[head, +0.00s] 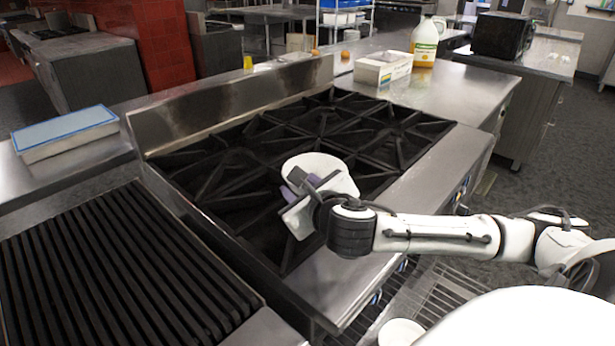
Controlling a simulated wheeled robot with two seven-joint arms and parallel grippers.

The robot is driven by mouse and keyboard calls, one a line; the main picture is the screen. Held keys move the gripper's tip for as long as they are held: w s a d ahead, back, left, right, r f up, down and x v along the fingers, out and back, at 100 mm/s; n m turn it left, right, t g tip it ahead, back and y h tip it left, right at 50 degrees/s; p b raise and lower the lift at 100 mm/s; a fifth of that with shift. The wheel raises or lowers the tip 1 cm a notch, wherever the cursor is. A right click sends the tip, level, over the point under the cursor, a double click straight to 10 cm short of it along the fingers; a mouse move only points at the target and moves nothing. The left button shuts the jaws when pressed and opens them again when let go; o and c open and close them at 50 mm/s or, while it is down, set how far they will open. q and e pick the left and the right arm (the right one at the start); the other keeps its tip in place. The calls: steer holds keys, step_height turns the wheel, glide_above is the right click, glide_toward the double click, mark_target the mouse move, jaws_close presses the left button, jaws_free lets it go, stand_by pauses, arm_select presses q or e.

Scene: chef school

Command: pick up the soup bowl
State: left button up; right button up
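A white bowl (318,164) is on or just above the front part of the black stove burners. My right arm comes in from the right, and its gripper (294,184) is at the bowl's near left side. The purple-grey finger pads overlap the bowl's rim in this view. The gripper and wrist hide the bowl's lower part, so I cannot tell whether the fingers close on the rim or whether the bowl touches the grate. A second white round dish (401,332) shows low at the bottom edge, partly cut off. My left gripper is not in view.
The burner grates (365,125) spread behind the bowl. A ribbed black grill (110,265) lies at left, with a blue-topped box (66,134) behind it. A white carton (383,67) and a yellow jug (424,42) stand on the back-right counter, whose front part is clear.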

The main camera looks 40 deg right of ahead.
steer(key=x, duration=0.7)
steer(key=shift+d+f, duration=0.15)
steer(key=shift+d, duration=0.05)
jaws_close()
